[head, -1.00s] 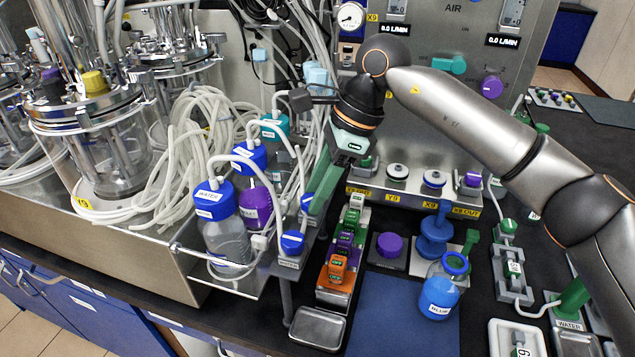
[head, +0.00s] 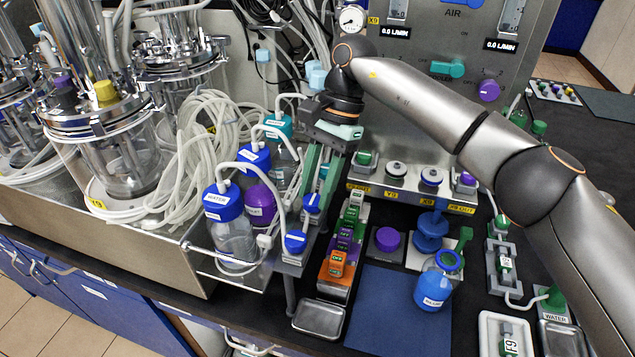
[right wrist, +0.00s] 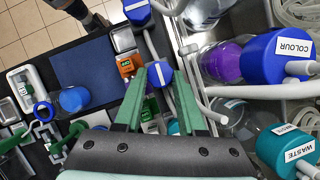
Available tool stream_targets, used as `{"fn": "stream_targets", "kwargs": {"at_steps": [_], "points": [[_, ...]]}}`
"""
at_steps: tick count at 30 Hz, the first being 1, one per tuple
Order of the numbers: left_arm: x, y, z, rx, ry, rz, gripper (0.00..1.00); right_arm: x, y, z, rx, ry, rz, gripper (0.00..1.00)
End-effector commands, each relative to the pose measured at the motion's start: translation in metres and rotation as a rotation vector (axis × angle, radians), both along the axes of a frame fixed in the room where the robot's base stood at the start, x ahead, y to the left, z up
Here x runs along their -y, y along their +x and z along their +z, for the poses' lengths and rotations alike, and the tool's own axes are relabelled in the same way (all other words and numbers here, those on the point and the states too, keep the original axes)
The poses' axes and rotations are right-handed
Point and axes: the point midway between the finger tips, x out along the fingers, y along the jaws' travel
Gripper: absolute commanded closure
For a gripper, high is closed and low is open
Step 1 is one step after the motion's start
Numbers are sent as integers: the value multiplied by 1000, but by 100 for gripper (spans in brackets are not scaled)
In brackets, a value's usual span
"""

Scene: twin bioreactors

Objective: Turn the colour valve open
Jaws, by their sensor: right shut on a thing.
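The colour valve has a blue round knob (head: 311,203), the middle of a row of valves beside the purple bottle (head: 260,206). My right gripper (head: 314,198) reaches down over it with its green fingers on either side. The blue COLOUR cap (right wrist: 279,55) and the purple bottle show at the right of that view. I cannot read the valve's turn angle. My left gripper is not in view.
The blue water valve (head: 295,241) is close in front, and the WATER bottle (head: 230,240) stands left of it. Coloured switch blocks (head: 337,262) run close on the right. White tubes loop around the bottles. The blue mat (head: 400,312) is bare at its front.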

Motion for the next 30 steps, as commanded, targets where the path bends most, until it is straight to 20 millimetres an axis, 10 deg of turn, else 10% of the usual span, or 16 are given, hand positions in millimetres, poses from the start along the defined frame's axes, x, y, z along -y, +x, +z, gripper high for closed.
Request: {"fn": "stream_targets", "kwargs": {"at_steps": [17, 18, 30], "points": [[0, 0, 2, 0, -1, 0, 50, -1, 0, 1, 2, 1, 37, 100], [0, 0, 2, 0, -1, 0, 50, -1, 0, 1, 2, 1, 37, 59], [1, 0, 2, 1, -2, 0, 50, 0, 0, 0, 1, 0, 35, 31]]}}
